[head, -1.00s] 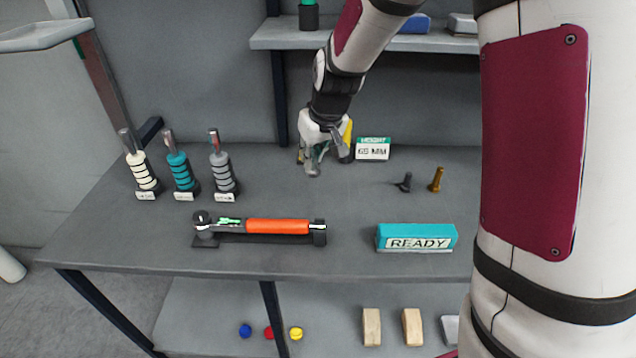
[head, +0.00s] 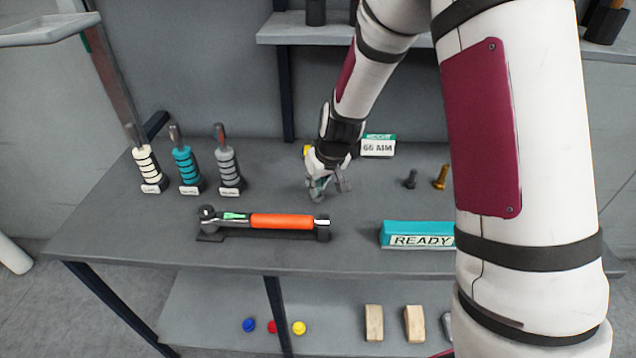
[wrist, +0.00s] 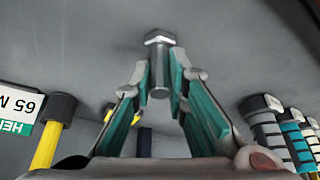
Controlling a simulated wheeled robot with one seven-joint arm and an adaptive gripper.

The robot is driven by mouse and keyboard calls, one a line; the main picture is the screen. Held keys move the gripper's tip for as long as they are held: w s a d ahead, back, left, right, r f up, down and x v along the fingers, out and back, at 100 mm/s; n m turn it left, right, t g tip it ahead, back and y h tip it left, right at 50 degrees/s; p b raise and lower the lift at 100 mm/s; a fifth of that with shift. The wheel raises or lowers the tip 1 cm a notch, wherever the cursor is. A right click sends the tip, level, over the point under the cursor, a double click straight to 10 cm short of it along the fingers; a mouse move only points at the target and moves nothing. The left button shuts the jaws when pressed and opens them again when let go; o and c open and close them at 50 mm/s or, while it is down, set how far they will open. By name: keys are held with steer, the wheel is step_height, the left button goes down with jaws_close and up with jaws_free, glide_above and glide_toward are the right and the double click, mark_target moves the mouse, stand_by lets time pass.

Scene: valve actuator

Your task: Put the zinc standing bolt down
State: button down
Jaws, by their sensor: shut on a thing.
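My gripper (head: 320,187) is low over the middle of the bench, behind the orange-handled tool. In the wrist view, my gripper (wrist: 160,85) is shut on the grey zinc bolt (wrist: 158,79), with the two teal-padded fingers on either side of its shank. The bolt's hex head points away from the gripper, toward the grey bench top (wrist: 225,55). In the head view the bolt is small and partly hidden by the fingers. I cannot tell whether its head touches the bench.
A dark bolt (head: 410,180) and a brass bolt (head: 440,177) stand to the right. Behind is a height sign (head: 378,146) and a partly hidden yellow piece (head: 307,150). In front are the orange-handled tool (head: 280,221) and teal READY block (head: 415,233). Ringed posts (head: 187,170) stand left.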

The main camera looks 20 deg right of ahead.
steer(key=shift+f, duration=0.2)
steer(key=c, duration=1.6)
jaws_free()
steer(key=shift+r, duration=0.1)
